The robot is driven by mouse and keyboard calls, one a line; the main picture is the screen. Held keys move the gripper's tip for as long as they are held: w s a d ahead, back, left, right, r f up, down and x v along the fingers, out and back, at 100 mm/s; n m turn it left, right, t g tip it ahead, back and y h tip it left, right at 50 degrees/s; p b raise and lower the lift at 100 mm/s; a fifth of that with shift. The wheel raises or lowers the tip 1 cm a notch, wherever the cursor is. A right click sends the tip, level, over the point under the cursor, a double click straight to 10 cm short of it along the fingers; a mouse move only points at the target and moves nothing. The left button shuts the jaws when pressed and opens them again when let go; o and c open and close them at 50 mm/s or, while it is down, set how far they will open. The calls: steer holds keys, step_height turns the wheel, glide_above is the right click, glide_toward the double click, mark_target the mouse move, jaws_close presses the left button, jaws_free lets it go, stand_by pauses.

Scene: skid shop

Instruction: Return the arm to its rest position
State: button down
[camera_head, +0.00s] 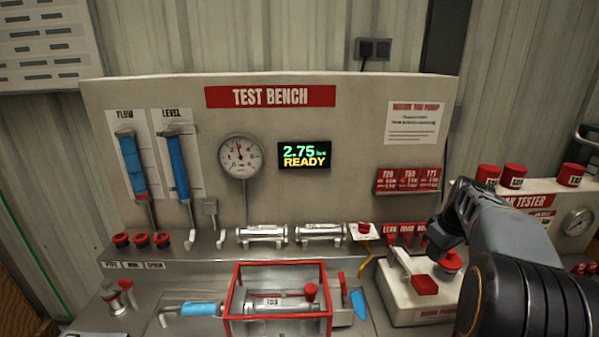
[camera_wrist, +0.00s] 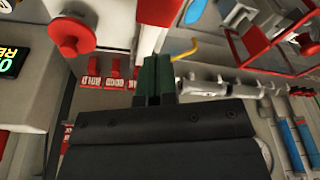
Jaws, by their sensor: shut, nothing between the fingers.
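My arm (camera_head: 510,270) reaches in from the lower right in the head view, bent over the right end of the bench. Its far end is beside a white block (camera_head: 410,290) with red knobs and hides part of the area behind it. In the wrist view my gripper (camera_wrist: 154,72) is shut, with its dark green fingers together and nothing between them. The fingers point toward the bench's shelf and do not clearly touch anything. No marker of a rest position shows.
The test bench panel (camera_head: 360,110) carries a gauge (camera_head: 239,156) and a display (camera_head: 304,155) reading "2.75" and "READY". A red-framed cage (camera_head: 279,266) stands at the front. A red knob (camera_wrist: 72,35) is left of the fingers in the wrist view. A tester (camera_head: 575,195) stands right.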

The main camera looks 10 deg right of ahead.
steer(key=f+m, duration=0.1)
steer(key=s+f+m, duration=0.1)
steer(key=m, duration=0.1)
steer(key=shift+s+a+f, duration=0.15)
steer(key=shift+s+f, duration=0.05)
steer(key=shift+f, duration=0.15)
steer(key=s+a+t, duration=0.1)
steer(key=s+a, duration=0.5)
steer(key=a, duration=0.5)
steer(key=s+a+m+t+h, duration=0.1)
steer(key=s+a, duration=0.6)
steer(key=a, duration=0.3)
steer(key=shift+s+a, duration=0.15)
steer(key=shift+a, duration=0.2)
steer(key=shift+s+d, duration=0.1)
